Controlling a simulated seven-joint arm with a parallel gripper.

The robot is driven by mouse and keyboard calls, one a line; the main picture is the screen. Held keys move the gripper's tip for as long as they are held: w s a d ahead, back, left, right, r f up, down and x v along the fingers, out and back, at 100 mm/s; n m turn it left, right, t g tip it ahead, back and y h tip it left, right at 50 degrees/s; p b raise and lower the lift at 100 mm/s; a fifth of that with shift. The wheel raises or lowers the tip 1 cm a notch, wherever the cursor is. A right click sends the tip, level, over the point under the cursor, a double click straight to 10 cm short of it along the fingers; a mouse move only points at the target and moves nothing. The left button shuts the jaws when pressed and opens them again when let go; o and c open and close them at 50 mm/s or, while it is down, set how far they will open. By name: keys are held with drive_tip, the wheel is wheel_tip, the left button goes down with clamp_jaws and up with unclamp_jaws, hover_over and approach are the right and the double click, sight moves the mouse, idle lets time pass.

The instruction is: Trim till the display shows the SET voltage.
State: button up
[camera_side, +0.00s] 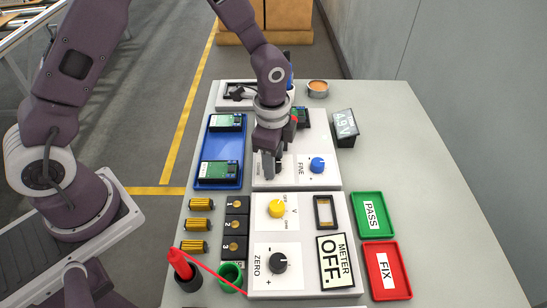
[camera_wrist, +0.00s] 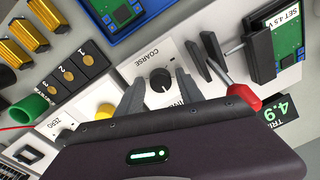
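The display (camera_side: 345,126) at the right of the panel reads about 4.9 V; it is partly cut off in the wrist view (camera_wrist: 284,109). A green board (camera_wrist: 288,38) in a dark holder carries a label reading SET 4.5 V. The black COARSE knob (camera_wrist: 160,80) sits on a white panel and is hidden by my gripper in the side view. My gripper (camera_wrist: 161,73) is open, its fingers on either side of this knob with gaps visible. In the side view my gripper (camera_side: 269,172) is low over the panel, left of the blue FINE knob (camera_side: 317,165).
A red-tipped lever (camera_wrist: 246,95) stands close to my gripper. In front are a yellow knob (camera_side: 277,208), a black ZERO knob (camera_side: 278,263) and a METER OFF sign (camera_side: 335,262). PASS (camera_side: 372,234) and FIX (camera_side: 406,283) trays lie right; a blue tray (camera_side: 214,183) holds boards at left.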

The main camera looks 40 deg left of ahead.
clamp_jaws()
drive_tip(key=shift+n, duration=0.4)
drive_tip(key=n, duration=0.3)
drive_tip(key=shift+n, duration=0.3)
drive_tip(key=shift+d+n, duration=0.1)
drive_tip(key=shift+n, duration=1.5)
drive_tip(key=shift+o, duration=1.5)
unclamp_jaws()
